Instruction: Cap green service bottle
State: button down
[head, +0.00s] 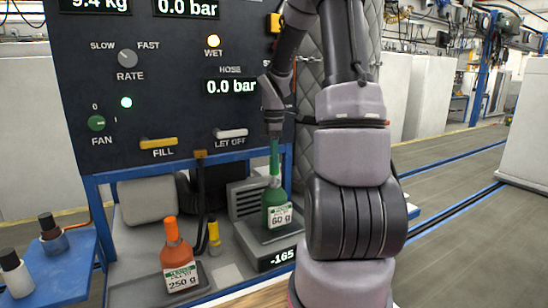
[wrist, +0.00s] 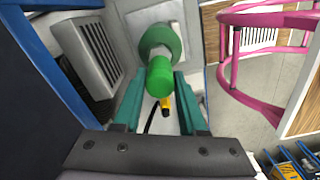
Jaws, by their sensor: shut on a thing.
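The green service bottle (head: 276,205), labelled 60 g, stands upright on the grey scale (head: 254,243) below the panel. My gripper (head: 274,170) reaches down from above to the bottle's top. In the wrist view, my gripper's teal fingers (wrist: 157,88) are shut on a green cap (wrist: 160,78). The bottle's round green shoulder (wrist: 160,40) shows just beyond the cap, roughly in line with it. I cannot tell whether the cap touches or sits on the bottle neck. The scale display reads -165.
An orange-capped bottle (head: 177,258), labelled 250 g, stands to the left. A small yellow-topped item (head: 213,236) is between it and the scale. A blue side table (head: 55,265) holds two dark-topped bottles. The control panel (head: 150,90) rises behind. A pink rail (wrist: 235,60) shows at right.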

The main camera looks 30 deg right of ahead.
jog(key=shift+f, duration=1.6)
jog(key=shift+c, duration=1.9)
grip_release()
notch_tip(320, 180, up, 11)
jog(key=shift+f, duration=0.1)
jog(key=shift+s+a+r, duration=0.15)
jog(key=shift+a+r, duration=0.05)
jog(key=shift+r, duration=0.15)
jog(key=s+a+r+m+t+y, duration=0.1)
jog(key=s+a+r+m+t, duration=0.2)
jog(key=s+a+r+m, duration=0.3)
jog(key=s+a+r+m+t+y, duration=0.1)
jog(key=s+a+r+m+t, duration=0.3)
jog(key=s+m, duration=0.8)
notch_tip(320, 180, up, 2)
jog(key=s+a, duration=0.1)
jog(key=a, duration=0.1)
jog(key=shift+s+a+m, duration=0.15)
jog(key=shift+a+m, duration=0.15)
jog(key=shift+a, duration=0.1)
